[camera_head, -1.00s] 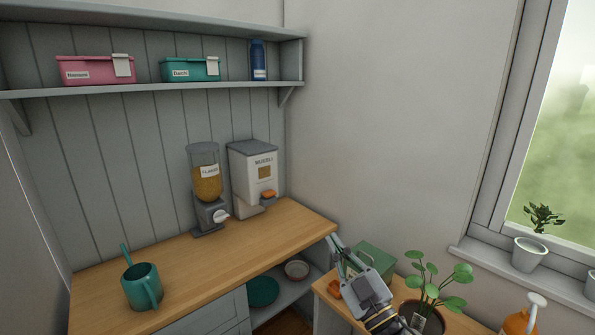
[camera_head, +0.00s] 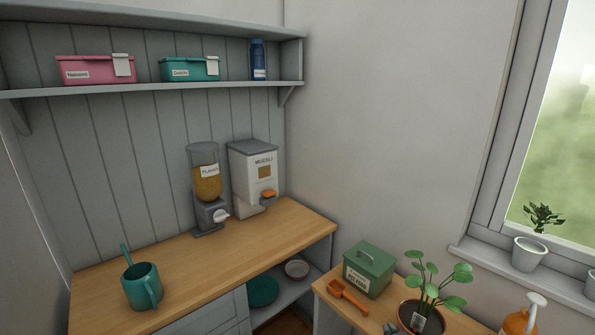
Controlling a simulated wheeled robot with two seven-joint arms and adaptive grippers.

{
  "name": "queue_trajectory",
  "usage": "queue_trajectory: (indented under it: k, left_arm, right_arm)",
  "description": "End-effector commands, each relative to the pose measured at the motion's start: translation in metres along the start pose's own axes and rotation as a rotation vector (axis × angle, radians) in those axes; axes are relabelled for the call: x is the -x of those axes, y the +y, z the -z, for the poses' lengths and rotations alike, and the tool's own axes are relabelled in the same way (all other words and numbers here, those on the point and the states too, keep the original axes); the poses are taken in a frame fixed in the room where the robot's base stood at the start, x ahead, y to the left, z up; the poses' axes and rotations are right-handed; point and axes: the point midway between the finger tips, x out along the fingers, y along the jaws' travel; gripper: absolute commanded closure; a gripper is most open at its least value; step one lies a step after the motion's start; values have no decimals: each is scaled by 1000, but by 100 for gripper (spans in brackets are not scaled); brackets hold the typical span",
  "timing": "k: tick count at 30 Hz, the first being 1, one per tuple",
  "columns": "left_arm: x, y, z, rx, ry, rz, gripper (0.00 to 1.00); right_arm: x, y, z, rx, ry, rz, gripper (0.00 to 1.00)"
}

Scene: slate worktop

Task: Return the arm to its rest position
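Only a small grey piece, which looks like the tip of my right gripper (camera_head: 390,328), shows at the bottom edge of the head view, beside the plant pot. Its fingers are mostly out of the picture, so I cannot tell whether it is open or shut. My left gripper is not in view. The green pet food box (camera_head: 369,270) with a handled lid stands on the low wooden table (camera_head: 327,289). An orange scoop (camera_head: 347,297) lies in front of the box, apart from my gripper.
Bowls sit on the shelf below.

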Motion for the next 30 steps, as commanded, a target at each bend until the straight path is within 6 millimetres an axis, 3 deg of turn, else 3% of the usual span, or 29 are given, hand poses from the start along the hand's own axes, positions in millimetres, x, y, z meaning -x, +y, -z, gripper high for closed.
queue_trajectory:
  k: [6, 12, 26, 30]
  left_arm:
    - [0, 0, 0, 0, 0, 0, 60]
    - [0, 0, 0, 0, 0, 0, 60]
    - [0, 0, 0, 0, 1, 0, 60]
    - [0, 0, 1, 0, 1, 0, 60]
  right_arm:
    - [16, -7, -72, -3, -266, 61, 100]
    - [35, -15, -118, 7, -439, 125, 100]
    - [71, -28, -171, 27, -655, 235, 100]
    - [60, -31, -179, 30, -657, 235, 100]
